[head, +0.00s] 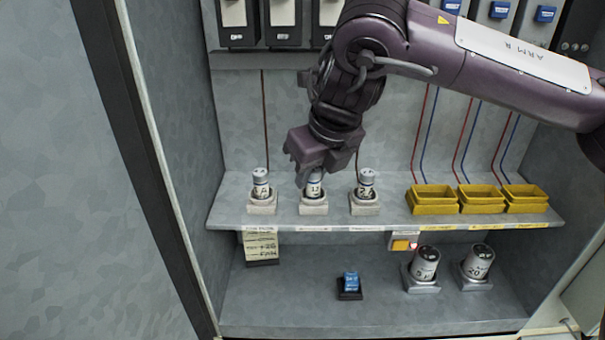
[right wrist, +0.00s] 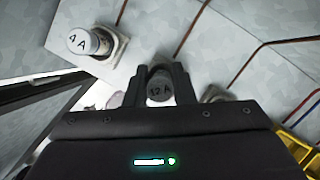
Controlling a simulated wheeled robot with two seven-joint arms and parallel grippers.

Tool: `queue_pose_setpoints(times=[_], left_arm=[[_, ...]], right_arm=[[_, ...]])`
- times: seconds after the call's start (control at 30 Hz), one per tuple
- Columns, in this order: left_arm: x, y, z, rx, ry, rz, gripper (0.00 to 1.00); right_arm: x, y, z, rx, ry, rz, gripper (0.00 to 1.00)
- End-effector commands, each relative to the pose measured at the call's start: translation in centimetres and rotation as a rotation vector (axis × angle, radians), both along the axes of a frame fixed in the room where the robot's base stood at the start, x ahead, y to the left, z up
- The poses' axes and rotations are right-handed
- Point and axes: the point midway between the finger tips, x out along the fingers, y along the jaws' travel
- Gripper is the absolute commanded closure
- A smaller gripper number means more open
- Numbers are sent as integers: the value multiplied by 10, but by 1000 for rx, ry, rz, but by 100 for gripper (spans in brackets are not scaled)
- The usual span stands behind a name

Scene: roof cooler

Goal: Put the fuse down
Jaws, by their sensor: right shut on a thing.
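My right gripper (head: 312,172) is at the middle white holder (head: 313,207) on the cabinet's upper shelf. It is shut on a fuse (head: 314,188), a small grey and white cylinder that stands upright at that holder. A similar fuse (head: 261,185) stands in the left holder, marked 4 A in the right wrist view (right wrist: 82,42). Another fuse (head: 366,183) stands in the right holder. My left gripper is out of view.
Several yellow bins (head: 432,200) stand on the shelf's right part. Below are a paper note (head: 261,246), a blue item on a black base (head: 350,284), an orange switch (head: 402,242) and two larger cylinders (head: 425,265). Black units hang above. The cabinet's left wall is close.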

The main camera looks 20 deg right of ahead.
Motion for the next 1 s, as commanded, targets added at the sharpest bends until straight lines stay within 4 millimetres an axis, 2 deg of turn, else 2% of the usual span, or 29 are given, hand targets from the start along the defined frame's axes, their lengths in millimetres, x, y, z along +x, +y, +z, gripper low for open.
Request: queue_pose_setpoints(times=[0.17, 0.47, 0.5, 0.63, 0.9, 1.0], left_arm=[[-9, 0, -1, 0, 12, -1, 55], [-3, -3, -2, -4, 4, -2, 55], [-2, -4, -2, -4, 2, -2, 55], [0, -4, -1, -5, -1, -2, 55], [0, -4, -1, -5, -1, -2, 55], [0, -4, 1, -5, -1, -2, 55]], right_arm=[[0, 0, 0, 0, 1, 0, 100], [0, 0, -6, 0, 0, 0, 100], [0, 0, -6, 0, 0, -1, 73], [0, 0, -5, 0, -1, -1, 56], [0, 0, -5, -1, -1, 0, 55], [0, 0, 1, 0, -2, 0, 55]])
